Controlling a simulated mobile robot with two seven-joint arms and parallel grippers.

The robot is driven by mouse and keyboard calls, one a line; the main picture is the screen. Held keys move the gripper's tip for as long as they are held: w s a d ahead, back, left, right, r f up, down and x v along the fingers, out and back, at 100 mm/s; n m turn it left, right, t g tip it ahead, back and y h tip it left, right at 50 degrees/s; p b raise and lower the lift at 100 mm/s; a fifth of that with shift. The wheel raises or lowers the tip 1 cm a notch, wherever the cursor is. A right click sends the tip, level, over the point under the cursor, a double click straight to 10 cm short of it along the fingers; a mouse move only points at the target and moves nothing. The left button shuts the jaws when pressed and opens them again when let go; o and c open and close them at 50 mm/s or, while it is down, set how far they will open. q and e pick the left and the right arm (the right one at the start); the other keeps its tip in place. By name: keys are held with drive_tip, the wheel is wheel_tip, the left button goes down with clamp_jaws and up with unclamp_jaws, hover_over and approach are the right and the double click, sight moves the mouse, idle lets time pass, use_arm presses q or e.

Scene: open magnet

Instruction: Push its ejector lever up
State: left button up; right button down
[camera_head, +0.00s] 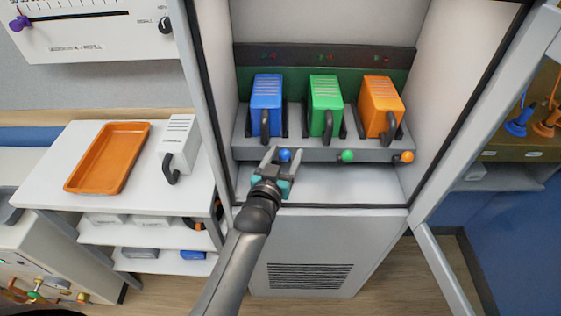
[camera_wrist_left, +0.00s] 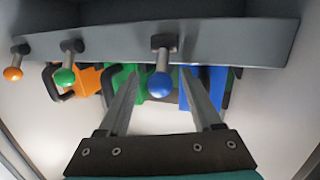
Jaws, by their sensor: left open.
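Three ejector levers with ball knobs stick out from the front of the grey shelf: a blue knob (camera_head: 285,155), a green knob (camera_head: 347,156) and an orange knob (camera_head: 406,157). Above them stand a blue module (camera_head: 266,92), a green module (camera_head: 325,92) and an orange module (camera_head: 380,95), each with a dark handle. My left gripper (camera_head: 284,160) is open at the blue knob. In the left wrist view the blue knob (camera_wrist_left: 159,84) shows between the fingertips, with the green knob (camera_wrist_left: 65,77) and orange knob (camera_wrist_left: 13,73) to the left. Contact cannot be told. My right gripper is not in view.
The modules stand in an open cabinet (camera_head: 310,195) with side walls and open doors. At left, a white table (camera_head: 60,185) holds an orange tray (camera_head: 107,158) and a white module (camera_head: 180,140) with a dark handle. The space below the levers is clear.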

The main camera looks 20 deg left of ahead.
use_arm(q)
drive_tip(key=s+r+p, duration=0.1)
drive_tip(key=s+r, duration=0.1)
drive_tip(key=s, duration=1.3)
drive_tip(key=s+d+f+m+g+h+b, duration=0.15)
drive_tip(key=s+f+g, duration=0.3)
drive_tip(key=f, duration=1.15)
drive_tip(key=s+d+f+m+g+b, duration=0.15)
drive_tip(key=s+f+g+b, duration=0.35)
drive_tip(key=f, duration=1.1)
drive_tip(key=s+a+f+g+b, duration=0.1)
drive_tip(key=s+a+f+g, duration=0.2)
drive_tip(key=s+f, duration=0.5)
drive_tip(key=s+a+f+g+y+b, duration=0.1)
drive_tip(key=s+a+f+g, duration=0.2)
drive_tip(key=s+f, duration=0.6)
drive_tip(key=s+a, duration=0.1)
drive_tip(key=s, duration=0.4)
drive_tip(key=shift+s+a+f, duration=0.2)
drive_tip(key=shift+a+f, duration=0.05)
